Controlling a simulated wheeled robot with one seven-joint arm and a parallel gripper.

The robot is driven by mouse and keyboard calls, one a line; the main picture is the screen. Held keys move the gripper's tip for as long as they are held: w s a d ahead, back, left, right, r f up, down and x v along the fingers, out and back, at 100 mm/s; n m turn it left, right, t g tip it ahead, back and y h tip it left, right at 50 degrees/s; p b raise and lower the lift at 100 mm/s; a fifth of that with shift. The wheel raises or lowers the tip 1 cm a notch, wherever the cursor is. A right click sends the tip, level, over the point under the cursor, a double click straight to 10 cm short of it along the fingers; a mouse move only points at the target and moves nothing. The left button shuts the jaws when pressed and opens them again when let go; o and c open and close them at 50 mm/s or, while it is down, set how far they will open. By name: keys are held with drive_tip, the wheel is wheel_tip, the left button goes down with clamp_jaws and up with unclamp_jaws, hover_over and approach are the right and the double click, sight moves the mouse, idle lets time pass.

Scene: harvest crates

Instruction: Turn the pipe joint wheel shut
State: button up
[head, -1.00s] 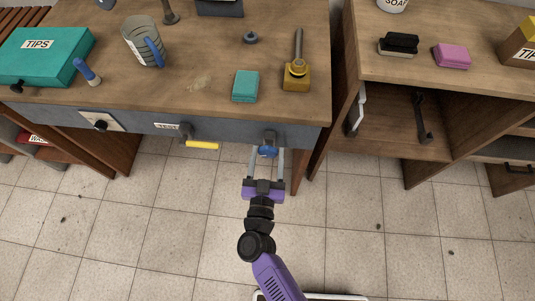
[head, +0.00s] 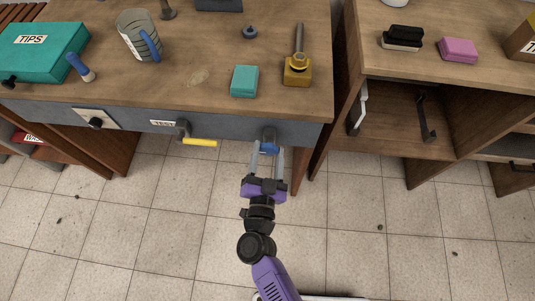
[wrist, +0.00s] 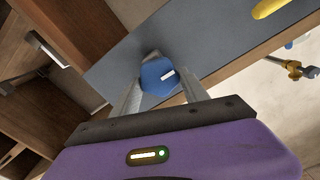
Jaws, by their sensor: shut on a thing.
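The blue pipe joint wheel (head: 269,147) sits on the front panel of the workbench, near its right end. In the wrist view the wheel (wrist: 158,77) is a blue faceted knob with a white mark, on a grey fitting. My gripper (head: 267,155) is at the wheel, with one finger on each side of it. In the wrist view my gripper's fingers (wrist: 160,90) flank the wheel and are shut on it. The contact faces are partly hidden by the wheel.
A yellow lever handle (head: 200,142) sticks out from the same panel to the left. A black knob on a white plate (head: 96,122) is farther left. A teal block (head: 244,82) and a brass valve piece (head: 297,70) lie on the bench top (head: 200,98). Open tiled floor lies in front.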

drive_tip(key=m+b, duration=0.1)
drive_tip(key=m, duration=0.1)
drive_tip(key=m+b, duration=0.1)
drive_tip(key=m, duration=0.1)
drive_tip(key=shift+d+f+m, duration=0.15)
drive_tip(key=shift+f+m, duration=0.05)
drive_tip(key=shift+m, duration=0.2)
drive_tip(key=m+b, duration=0.2)
drive_tip(key=m, duration=0.2)
drive_tip(key=shift+f, duration=0.1)
drive_tip(key=m+b, duration=0.2)
drive_tip(key=m, duration=0.3)
drive_tip(key=shift+d+f, duration=0.1)
drive_tip(key=shift+f, duration=0.05)
drive_tip(key=shift+m+b, duration=0.7)
drive_tip(key=shift+m, duration=1.2)
drive_tip(key=o, duration=1.4)
drive_tip(key=shift+c, duration=0.2)
